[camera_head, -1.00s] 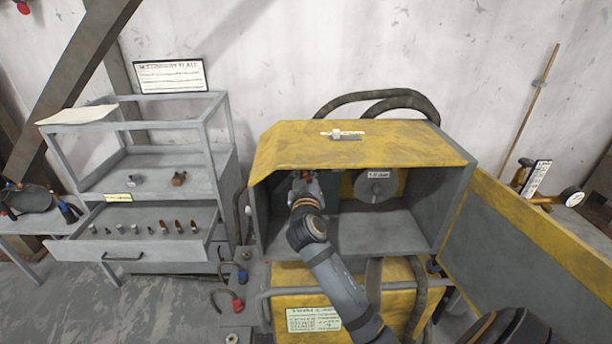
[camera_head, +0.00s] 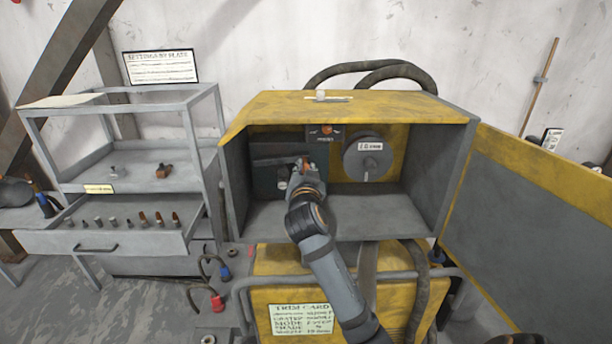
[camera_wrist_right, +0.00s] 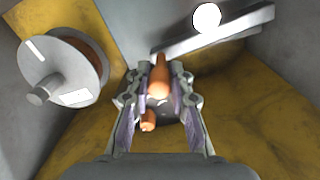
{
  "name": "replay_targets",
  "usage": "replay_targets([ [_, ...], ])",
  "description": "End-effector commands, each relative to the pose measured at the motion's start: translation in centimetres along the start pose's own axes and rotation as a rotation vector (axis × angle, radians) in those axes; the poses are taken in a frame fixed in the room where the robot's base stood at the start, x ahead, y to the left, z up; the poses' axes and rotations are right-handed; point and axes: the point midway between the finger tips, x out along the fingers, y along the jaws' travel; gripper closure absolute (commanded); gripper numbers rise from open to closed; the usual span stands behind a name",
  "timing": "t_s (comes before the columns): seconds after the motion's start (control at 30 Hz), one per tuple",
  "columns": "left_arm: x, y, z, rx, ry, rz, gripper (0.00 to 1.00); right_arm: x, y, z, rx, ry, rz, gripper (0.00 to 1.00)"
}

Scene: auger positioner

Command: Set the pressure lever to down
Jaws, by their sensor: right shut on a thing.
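My right gripper (camera_head: 306,172) reaches into the open yellow cabinet, in front of a dark grey box (camera_head: 265,180) on its left side. In the wrist view the right gripper (camera_wrist_right: 158,98) is closed around an orange-brown piece (camera_wrist_right: 159,80); I cannot tell whether it is the pressure lever. A small dark plate with an orange-brown knob (camera_head: 327,130) and an unclear label sits at the cabinet's upper back. A grey bar (camera_wrist_right: 240,25) with a white ball (camera_wrist_right: 207,17) shows at the wrist view's upper right. My left gripper is not in view.
The yellow cabinet (camera_head: 400,105) has side walls close around my arm. A yellow-edged panel (camera_head: 540,180) stands at right. A grey shelf (camera_head: 165,215) with an open drawer of small parts stands at left.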

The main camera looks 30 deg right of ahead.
Motion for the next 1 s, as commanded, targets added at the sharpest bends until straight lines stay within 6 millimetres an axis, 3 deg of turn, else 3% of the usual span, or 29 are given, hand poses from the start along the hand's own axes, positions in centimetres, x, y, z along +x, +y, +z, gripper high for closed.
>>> replay_targets([
  [0.03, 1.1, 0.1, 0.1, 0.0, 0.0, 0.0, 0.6, 0.1, 0.3, 0.9, 0.022, -0.002, 0.0, 1.0],
  [0.23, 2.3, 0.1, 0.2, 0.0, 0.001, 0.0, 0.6, 0.1, 0.5, 1.6, 0.098, -0.005, -0.002, 1.0],
  [0.83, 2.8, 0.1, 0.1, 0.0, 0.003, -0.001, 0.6, 0.1, 0.6, 2.0, 0.136, -0.012, 0.001, 1.0],
  [0.87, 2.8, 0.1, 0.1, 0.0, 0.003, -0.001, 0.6, 0.1, 0.6, 2.0, 0.136, -0.012, 0.001, 0.78],
  [1.0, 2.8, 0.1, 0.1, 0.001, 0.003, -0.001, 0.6, 0.1, 0.6, 2.0, 0.135, -0.01, 0.0, 0.59],
])
